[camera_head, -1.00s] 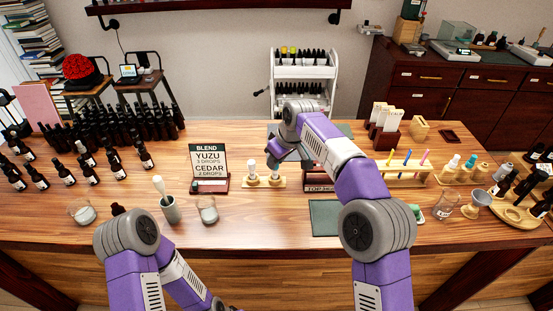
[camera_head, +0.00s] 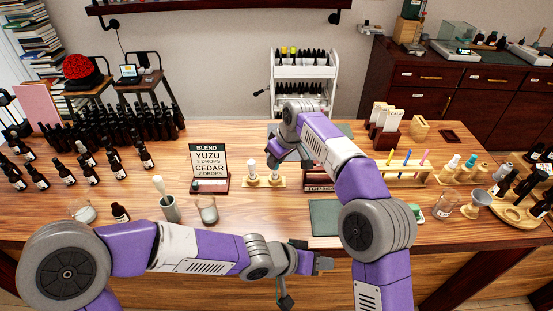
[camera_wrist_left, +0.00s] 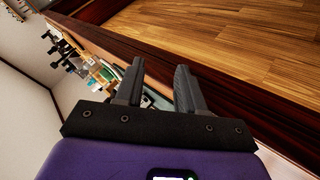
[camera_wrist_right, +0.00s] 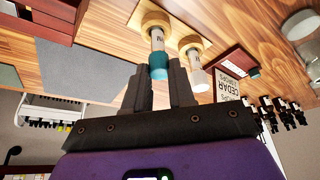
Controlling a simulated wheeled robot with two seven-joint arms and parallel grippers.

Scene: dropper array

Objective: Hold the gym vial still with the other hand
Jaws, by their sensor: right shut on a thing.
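Two small vials stand in round wooden holders on a pale board in the middle of the table. One vial (camera_wrist_right: 157,40) has a teal top and a partly readable label; the other (camera_wrist_right: 192,55) has a white top and stands nearer the blend sign. In the head view, my right gripper (camera_head: 283,155) is at the right-hand vial (camera_head: 274,171). In the right wrist view its fingers (camera_wrist_right: 159,78) are shut on the teal top. My left gripper (camera_head: 324,263) is low, in front of the table's front edge. In the left wrist view its fingers (camera_wrist_left: 160,68) are apart and empty.
The blend sign (camera_head: 209,162) stands left of the vials. A beaker (camera_head: 207,208) and a grey cup with a pestle (camera_head: 170,209) stand at the front left. A green mat (camera_head: 323,217) lies at the front right, partly behind my right arm. Dark bottles (camera_head: 120,122) crowd the back left.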

